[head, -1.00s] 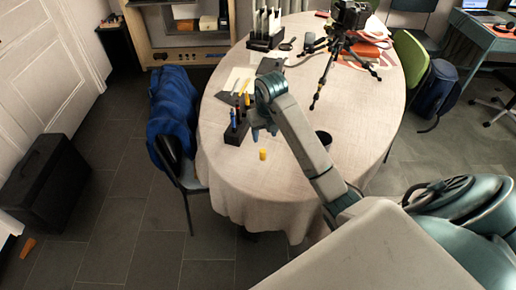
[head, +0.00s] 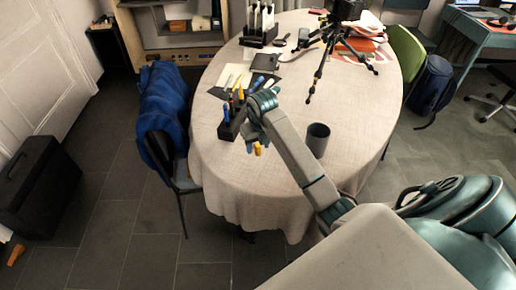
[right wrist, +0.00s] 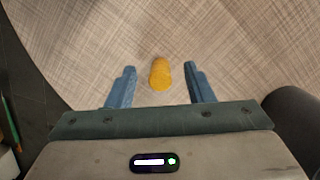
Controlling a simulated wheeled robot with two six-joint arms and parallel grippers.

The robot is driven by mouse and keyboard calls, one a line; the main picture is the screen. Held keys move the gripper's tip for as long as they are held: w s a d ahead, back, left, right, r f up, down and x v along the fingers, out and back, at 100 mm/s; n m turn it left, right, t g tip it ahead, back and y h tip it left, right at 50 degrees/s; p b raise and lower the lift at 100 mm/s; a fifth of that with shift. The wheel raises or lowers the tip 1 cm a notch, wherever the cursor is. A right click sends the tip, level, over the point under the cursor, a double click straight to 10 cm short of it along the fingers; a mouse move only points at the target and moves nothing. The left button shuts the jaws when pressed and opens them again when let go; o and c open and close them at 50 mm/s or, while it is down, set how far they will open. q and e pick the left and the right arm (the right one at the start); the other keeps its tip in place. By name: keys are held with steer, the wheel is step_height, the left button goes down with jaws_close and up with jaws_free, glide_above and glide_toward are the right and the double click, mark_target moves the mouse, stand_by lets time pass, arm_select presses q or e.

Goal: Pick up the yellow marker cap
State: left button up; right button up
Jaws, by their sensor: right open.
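The yellow marker cap (right wrist: 160,74) stands out on the pale tablecloth in the right wrist view, centred just beyond the gap between the fingertips. My right gripper (right wrist: 158,80) is open, with one blue finger to each side of the cap and neither touching it. In the head view the cap (head: 257,149) is partly hidden by my right gripper (head: 252,142), which is over the table's near left part. My left gripper is not in view.
A black marker holder (head: 231,128) with several markers stands just left of the gripper. A dark cup (head: 317,139) is to its right. A tripod (head: 320,68) stands farther back on the oval table (head: 362,120). The near tabletop is mostly clear.

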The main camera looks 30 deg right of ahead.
steer(key=shift+f, duration=0.2)
steer(key=c, duration=1)
steer(key=shift+c, duration=0.2)
steer(key=shift+d+r, duration=0.1)
steer(key=shift+r, duration=0.05)
